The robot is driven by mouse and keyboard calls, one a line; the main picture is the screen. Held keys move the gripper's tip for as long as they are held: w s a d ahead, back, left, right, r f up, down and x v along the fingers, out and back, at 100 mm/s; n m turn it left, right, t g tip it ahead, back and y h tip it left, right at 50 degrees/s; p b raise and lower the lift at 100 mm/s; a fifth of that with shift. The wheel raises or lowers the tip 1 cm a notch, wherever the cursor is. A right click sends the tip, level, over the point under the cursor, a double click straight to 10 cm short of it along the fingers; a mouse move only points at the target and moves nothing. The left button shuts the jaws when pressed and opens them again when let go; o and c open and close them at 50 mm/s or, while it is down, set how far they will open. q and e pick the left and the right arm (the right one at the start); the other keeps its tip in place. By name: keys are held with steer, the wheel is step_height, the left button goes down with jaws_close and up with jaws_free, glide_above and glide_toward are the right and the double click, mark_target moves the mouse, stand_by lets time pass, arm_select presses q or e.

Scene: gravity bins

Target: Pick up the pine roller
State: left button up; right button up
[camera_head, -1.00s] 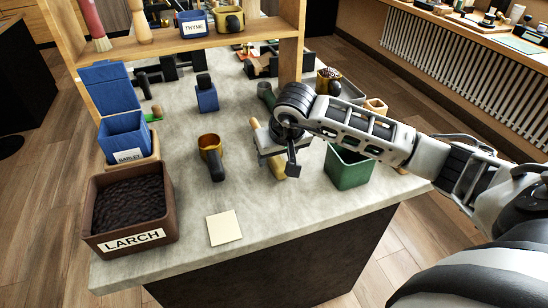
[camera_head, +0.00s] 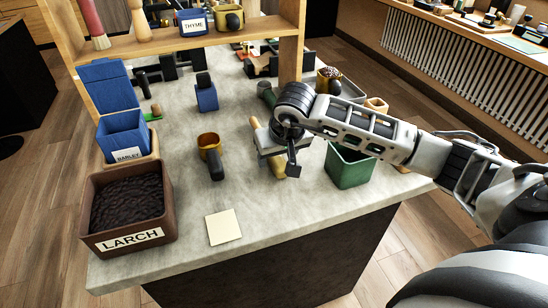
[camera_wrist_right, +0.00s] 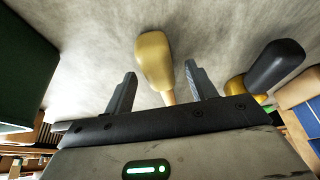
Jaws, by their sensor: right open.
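The pine roller (camera_head: 278,169) appears as a pale yellow wooden handle on the grey counter, partly hidden under my right gripper in the head view. In the right wrist view the handle (camera_wrist_right: 154,55) lies between the two fingers, with its narrow end running toward the palm. My right gripper (camera_head: 279,157) is over it, pointing down. In the wrist view its fingers (camera_wrist_right: 160,72) are apart, one on each side of the handle, with gaps visible. The rest of the roller is hidden by the gripper. My left gripper is not in view.
A gold scoop with a dark handle (camera_head: 214,164) lies left of the gripper. A green bin (camera_head: 348,168) stands close on its right. A brown LARCH bin (camera_head: 135,238), a blue BARLEY bin (camera_head: 122,138) and a paper note (camera_head: 223,227) are farther left. A wooden shelf (camera_head: 180,46) stands behind.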

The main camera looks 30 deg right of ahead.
jaws_close()
